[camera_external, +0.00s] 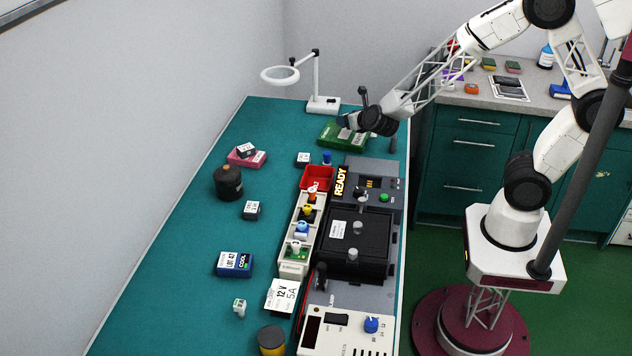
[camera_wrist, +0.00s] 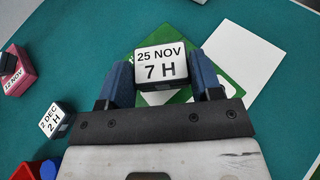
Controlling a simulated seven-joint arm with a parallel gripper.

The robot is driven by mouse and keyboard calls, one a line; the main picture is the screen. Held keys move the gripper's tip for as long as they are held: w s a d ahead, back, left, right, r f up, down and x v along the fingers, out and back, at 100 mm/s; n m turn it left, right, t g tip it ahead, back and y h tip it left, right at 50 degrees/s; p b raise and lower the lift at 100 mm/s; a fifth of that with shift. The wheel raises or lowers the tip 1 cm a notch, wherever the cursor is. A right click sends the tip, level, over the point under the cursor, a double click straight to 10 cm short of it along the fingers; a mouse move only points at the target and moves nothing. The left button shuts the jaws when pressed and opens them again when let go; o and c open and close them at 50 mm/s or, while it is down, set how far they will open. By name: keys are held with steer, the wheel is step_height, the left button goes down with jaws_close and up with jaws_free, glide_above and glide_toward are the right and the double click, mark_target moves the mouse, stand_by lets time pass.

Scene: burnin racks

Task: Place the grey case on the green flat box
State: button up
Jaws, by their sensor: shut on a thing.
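A small grey case with a white "25 NOV 7 H" label (camera_wrist: 160,64) sits between the blue fingers of my gripper (camera_wrist: 162,82) in the wrist view. My gripper is shut on it. The green flat box (camera_wrist: 226,83) lies beneath and behind the case, partly hidden by the case and fingers. In the external view my gripper (camera_external: 347,122) is at the far end of the teal bench, over the green flat box (camera_external: 328,136). I cannot tell whether the case touches the box.
A small "2 DEC 2 H" case (camera_wrist: 55,121) and a pink box (camera_wrist: 14,70) are to the left. A magnifier lamp (camera_external: 323,103) stands behind; a red bin (camera_external: 317,178) is nearer. The left bench has free room.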

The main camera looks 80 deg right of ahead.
steer(key=shift+f, duration=1.75)
steer(key=shift+f, duration=0.1)
steer(key=o, duration=1)
steer(key=shift+c, duration=0.2)
steer(key=shift+s+a+r, duration=0.35)
steer(key=shift+a+r, duration=0.05)
steer(key=v, duration=1)
steer(key=shift+s+a, duration=0.2)
steer(key=shift+s, duration=0.1)
steer(key=shift+r, duration=0.1)
